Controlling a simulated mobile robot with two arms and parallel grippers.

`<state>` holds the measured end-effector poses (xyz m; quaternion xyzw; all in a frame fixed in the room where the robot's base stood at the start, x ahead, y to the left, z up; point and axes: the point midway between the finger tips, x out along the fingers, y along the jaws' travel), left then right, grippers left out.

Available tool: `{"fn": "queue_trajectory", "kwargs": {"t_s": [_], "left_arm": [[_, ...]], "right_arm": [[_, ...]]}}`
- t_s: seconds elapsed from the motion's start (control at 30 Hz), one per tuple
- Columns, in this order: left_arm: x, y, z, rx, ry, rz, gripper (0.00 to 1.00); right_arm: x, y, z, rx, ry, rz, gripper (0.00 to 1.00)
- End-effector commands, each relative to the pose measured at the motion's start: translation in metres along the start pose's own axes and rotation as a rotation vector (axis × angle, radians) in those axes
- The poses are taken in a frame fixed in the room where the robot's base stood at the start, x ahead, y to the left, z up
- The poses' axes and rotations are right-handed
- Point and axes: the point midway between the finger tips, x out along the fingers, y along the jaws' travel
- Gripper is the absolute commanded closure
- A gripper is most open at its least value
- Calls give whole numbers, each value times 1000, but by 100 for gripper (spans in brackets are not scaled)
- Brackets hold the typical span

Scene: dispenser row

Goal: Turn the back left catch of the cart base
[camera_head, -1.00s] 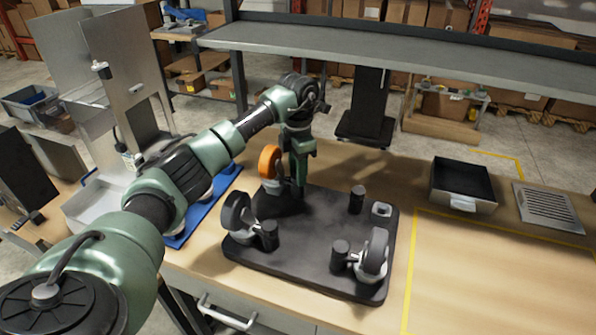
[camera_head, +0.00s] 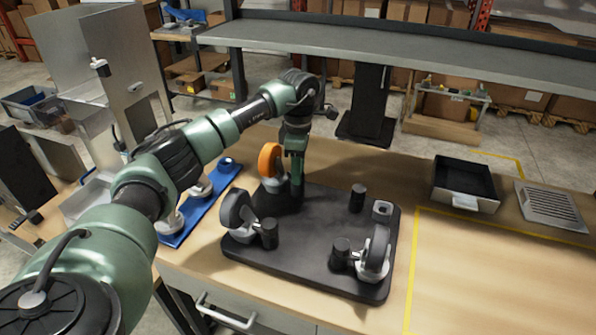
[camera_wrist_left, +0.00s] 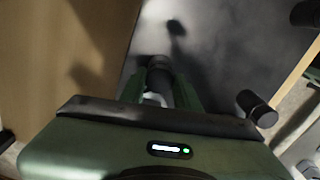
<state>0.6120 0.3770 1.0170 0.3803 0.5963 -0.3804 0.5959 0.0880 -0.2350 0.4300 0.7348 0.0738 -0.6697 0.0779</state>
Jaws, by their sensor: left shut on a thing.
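The cart base (camera_head: 318,240) is a black plate lying on the bench, with black upright catches near its corners. An orange wheel (camera_head: 271,160) stands at its back left, beside my left gripper. My left gripper (camera_head: 297,188) points down at the back left and is shut on the back left catch, which it mostly hides in the head view. In the left wrist view the dark top of the back left catch (camera_wrist_left: 158,78) shows between the fingers. Another catch (camera_wrist_left: 257,108) stands apart to the right there. My right gripper is not in view.
Black wheels stand at the front left (camera_head: 236,212) and front right (camera_head: 377,250). The back right corner has a small grey fitting (camera_head: 382,208) and no wheel. A blue mat (camera_head: 206,212) lies left; a black bin (camera_head: 464,184) and a grate (camera_head: 552,206) lie right.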

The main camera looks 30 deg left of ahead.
Motion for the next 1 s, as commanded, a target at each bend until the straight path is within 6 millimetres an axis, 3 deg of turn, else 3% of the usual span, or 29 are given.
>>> {"fn": "queue_trajectory", "kwargs": {"t_s": [0.6, 1.0], "left_arm": [[0, 0, 1, 585, -3, 3, 100], [0, -1, 1, 880, -3, 2, 100]], "right_arm": [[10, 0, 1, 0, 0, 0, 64], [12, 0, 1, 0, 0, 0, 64]]}}
